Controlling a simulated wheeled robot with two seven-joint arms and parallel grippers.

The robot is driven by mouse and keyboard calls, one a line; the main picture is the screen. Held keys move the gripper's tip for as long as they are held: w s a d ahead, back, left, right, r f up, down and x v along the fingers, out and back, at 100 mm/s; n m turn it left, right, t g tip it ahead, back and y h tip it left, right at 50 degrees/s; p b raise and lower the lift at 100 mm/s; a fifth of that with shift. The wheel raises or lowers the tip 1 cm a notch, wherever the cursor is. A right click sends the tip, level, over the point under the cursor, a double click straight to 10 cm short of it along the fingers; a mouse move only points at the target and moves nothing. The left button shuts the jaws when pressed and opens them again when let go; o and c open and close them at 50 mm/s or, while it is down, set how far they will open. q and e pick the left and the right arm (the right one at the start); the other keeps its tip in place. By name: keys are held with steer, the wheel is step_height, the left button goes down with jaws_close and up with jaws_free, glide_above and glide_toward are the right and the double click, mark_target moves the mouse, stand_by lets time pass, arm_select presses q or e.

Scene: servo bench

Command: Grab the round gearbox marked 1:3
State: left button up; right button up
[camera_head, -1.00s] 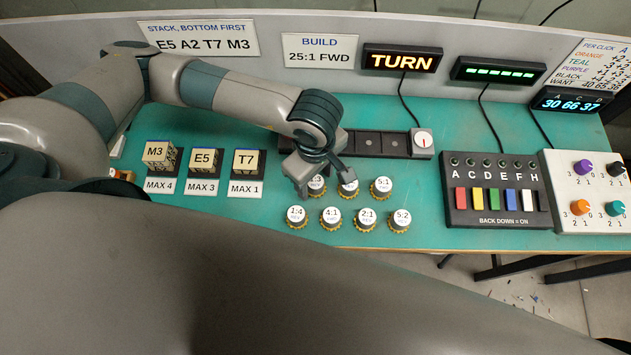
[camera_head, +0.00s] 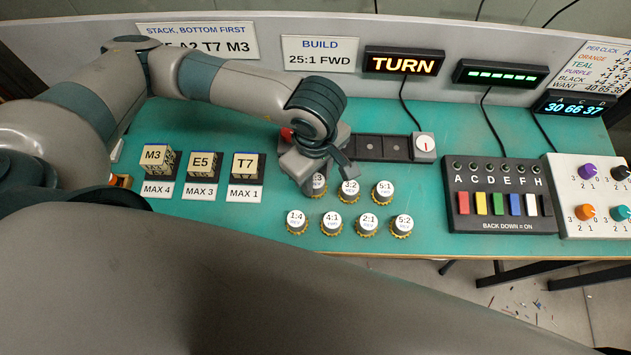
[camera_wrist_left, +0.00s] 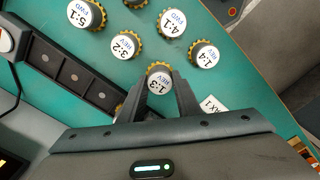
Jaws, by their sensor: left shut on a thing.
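The round gearbox marked 1:3 (camera_wrist_left: 159,82) has a white top and a gold toothed rim. In the left wrist view it sits between the two fingers of my left gripper (camera_wrist_left: 158,98), which is shut on it. In the head view my left gripper (camera_head: 318,178) largely covers the 1:3 gearbox (camera_head: 319,186), and only part of its label shows. I cannot tell whether the gearbox is clear of the bench. My right gripper is not in view.
Close by stand gearboxes marked 3:2 (camera_head: 350,188), 5:1 (camera_head: 383,190), 1:4 (camera_head: 296,217), 4:1 (camera_head: 331,220), 2:1 (camera_head: 368,219) and 5:2 (camera_head: 403,222). A dark slotted rail (camera_head: 383,148) lies behind. Block T7 (camera_head: 245,162) stands to the left.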

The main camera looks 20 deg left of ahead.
arm_select(q)
steer(key=w+d+r+b, duration=0.2)
steer(key=d+r+b, duration=0.3)
steer(key=d+r, duration=0.3)
steer(key=d, duration=0.3)
steer(key=shift+w+d, duration=0.2)
steer(key=shift+w, duration=0.2)
steer(key=shift+w+n, duration=0.1)
steer(key=shift+n, duration=0.2)
